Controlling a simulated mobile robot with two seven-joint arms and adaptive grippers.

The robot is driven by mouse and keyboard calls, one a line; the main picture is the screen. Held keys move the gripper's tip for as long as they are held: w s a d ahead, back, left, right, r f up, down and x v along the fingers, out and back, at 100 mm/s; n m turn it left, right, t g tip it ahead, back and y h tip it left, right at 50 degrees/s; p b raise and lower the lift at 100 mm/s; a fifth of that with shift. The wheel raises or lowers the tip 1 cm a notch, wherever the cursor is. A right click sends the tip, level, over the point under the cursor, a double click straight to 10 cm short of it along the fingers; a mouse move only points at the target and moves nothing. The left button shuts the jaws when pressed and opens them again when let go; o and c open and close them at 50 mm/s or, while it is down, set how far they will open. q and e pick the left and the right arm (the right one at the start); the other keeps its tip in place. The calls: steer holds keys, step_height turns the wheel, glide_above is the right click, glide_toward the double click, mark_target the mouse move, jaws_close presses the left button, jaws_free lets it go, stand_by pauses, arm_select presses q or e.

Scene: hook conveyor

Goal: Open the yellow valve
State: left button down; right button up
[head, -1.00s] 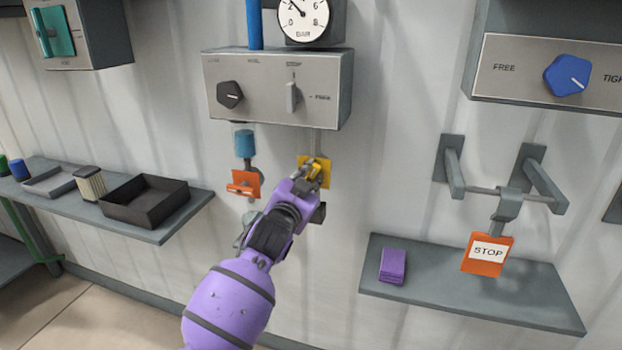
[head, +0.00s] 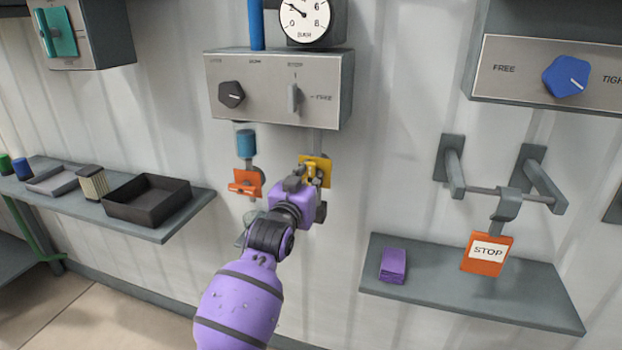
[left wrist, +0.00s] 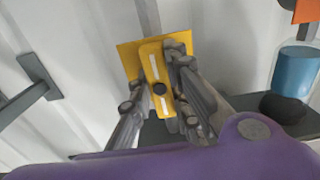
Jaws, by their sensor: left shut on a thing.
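The yellow valve has a square yellow plate (head: 324,162) on the wall below the knob panel. In the left wrist view its yellow handle (left wrist: 155,65), with white marks and a dark centre, stands over the yellow plate (left wrist: 130,52), slightly tilted. My left gripper (head: 308,178) is at the valve and hides part of the handle in the head view. In the left wrist view my left gripper (left wrist: 158,95) has fingers on both sides of the handle and is shut on it. My right gripper is in neither view.
An orange valve (head: 246,183) under a blue cylinder (head: 246,143) sits just left of my gripper. The knob panel (head: 270,92) juts out above. Shelves (head: 470,285) stand at both sides; a STOP tag (head: 487,253) hangs at right.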

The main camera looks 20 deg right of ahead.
arm_select(q)
steer(key=c, duration=1.6)
jaws_free()
steer(key=shift+c, duration=0.2)
steer(key=v, duration=1.2)
